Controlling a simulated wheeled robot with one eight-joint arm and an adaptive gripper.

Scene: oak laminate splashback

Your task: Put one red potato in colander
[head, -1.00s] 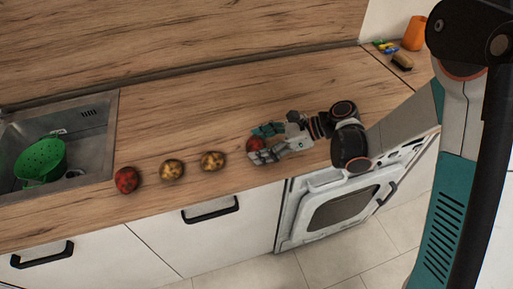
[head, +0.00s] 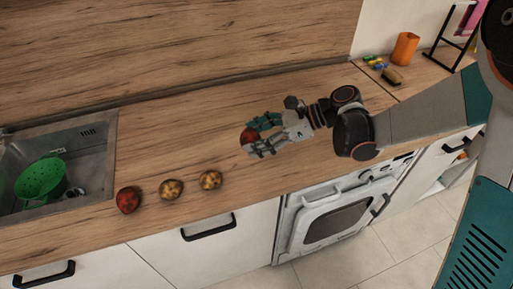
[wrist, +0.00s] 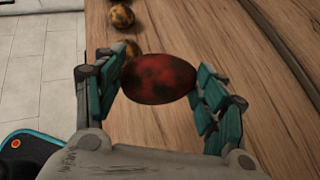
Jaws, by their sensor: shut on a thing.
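My gripper (head: 252,139) is shut on a red potato (head: 247,135), which shows dark red and mottled between the teal fingers in the wrist view (wrist: 158,79). It appears held above the wooden counter, right of the other potatoes. A second red potato (head: 128,200) lies on the counter near the sink. The green colander (head: 42,178) sits in the sink at the far left, well apart from my gripper.
Two yellow-brown potatoes (head: 171,189) (head: 210,179) lie in a row beside the red one on the counter (head: 180,130). The sink (head: 100,130) is at the left. An orange cup (head: 404,48) and a brush (head: 392,75) stand far right. The counter's back strip is clear.

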